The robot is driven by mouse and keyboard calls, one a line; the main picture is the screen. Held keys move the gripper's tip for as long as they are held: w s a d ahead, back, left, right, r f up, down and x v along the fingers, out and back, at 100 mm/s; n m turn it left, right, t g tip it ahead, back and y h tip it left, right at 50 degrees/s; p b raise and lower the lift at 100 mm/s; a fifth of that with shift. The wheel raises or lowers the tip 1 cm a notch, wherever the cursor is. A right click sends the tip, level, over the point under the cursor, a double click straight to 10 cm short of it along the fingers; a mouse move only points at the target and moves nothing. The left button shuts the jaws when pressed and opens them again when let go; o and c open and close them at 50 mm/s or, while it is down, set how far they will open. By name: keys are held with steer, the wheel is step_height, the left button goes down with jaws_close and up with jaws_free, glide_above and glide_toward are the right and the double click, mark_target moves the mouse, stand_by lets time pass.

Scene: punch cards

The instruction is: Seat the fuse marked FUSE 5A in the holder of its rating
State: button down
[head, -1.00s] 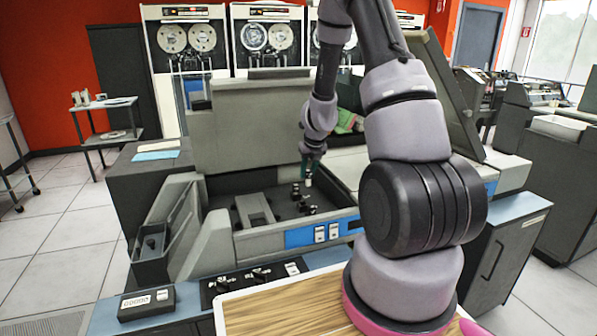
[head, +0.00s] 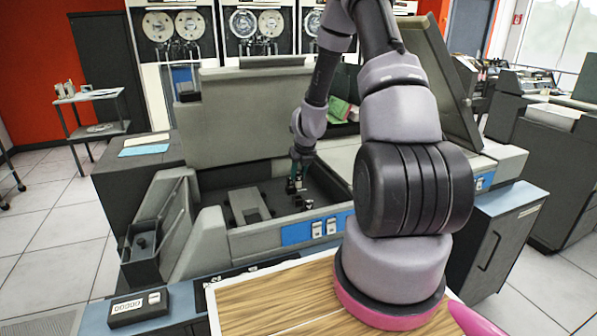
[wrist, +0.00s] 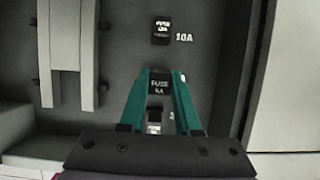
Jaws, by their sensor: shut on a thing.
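In the wrist view, my gripper (wrist: 160,78) has its green fingers closed on a small black fuse (wrist: 158,87) with white lettering that reads FUSE 5A. The fuse is between two other fuse positions. Above it is a black fuse in a holder (wrist: 162,31) labelled 10A. Below it is another holder (wrist: 154,116), with a label starting with 3 partly covered by my finger. Any holder or label directly under the held fuse is hidden. I cannot tell whether the fuse touches a holder. In the head view, my gripper (head: 297,180) is low inside the machine's open bay.
The grey bay floor (head: 275,205) has a raised grey block (head: 247,205) left of my gripper. The bay's front wall carries a blue panel with white switches (head: 317,229). A raised lid (head: 255,120) stands behind. A light wall (wrist: 287,75) rises on the right in the wrist view.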

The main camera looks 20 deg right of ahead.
mark_target(299, 185)
steer(key=shift+f, duration=3.15)
steer(key=c, duration=0.5)
jaws_free()
steer(key=shift+c, duration=0.2)
steer(key=v, duration=1)
steer(key=shift+s+r, duration=0.25)
steer(key=shift+r, duration=0.05)
